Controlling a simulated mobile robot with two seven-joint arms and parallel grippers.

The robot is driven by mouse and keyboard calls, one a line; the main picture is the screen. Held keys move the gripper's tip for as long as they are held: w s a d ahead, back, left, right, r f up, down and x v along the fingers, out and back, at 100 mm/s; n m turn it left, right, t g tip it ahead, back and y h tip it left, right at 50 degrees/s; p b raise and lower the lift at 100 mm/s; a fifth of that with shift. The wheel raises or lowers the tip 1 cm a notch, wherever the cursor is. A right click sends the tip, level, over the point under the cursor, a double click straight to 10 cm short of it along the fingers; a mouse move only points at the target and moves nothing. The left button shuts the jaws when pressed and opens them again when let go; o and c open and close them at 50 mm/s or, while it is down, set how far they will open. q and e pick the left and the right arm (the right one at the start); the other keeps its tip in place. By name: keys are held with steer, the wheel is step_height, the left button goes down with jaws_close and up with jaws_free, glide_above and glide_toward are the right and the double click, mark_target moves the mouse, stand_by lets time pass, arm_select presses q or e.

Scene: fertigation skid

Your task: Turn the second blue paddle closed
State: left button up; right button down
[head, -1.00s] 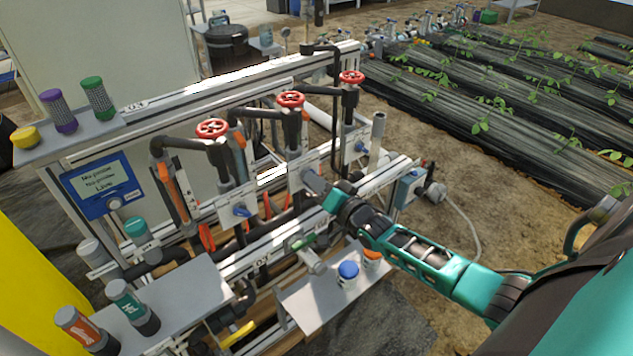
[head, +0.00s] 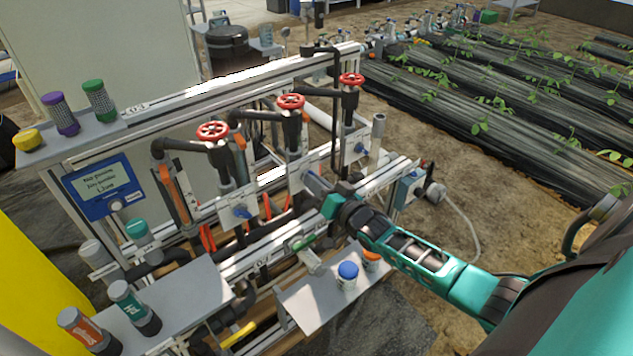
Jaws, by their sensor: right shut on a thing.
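Three white plates stand in a row on the skid's front rail, below the red handwheels. The first blue paddle (head: 241,212) is on the left plate and the third blue paddle (head: 360,148) is on the right plate. My right gripper (head: 309,180) reaches in from the right to the middle plate (head: 299,169). It is shut at the second blue paddle's place, and its jaws hide that paddle. The paddle's angle cannot be made out. My left gripper is out of view.
Red handwheels (head: 291,101) stand on pipes just above the plates. A grey shelf (head: 318,303) with a blue-capped jar (head: 347,275) and an orange-capped jar lies below my right arm. A display box (head: 100,188) is at left. Bare soil lies to the right.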

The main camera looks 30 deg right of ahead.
arm_select(q)
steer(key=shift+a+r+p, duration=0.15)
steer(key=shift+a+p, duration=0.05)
steer(key=shift+p, duration=0.1)
arm_select(e)
steer(key=shift+n, duration=2.7)
steer(key=c, duration=1.2)
jaws_free()
steer(key=shift+o, duration=0.2)
steer(key=shift+s, duration=0.1)
arm_select(q)
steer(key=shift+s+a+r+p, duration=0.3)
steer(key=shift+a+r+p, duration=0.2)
steer(key=shift+p, duration=0.65)
arm_select(e)
steer(key=s, duration=1.2)
steer(key=shift+s+d, duration=0.35)
steer(key=shift+d, duration=0.1)
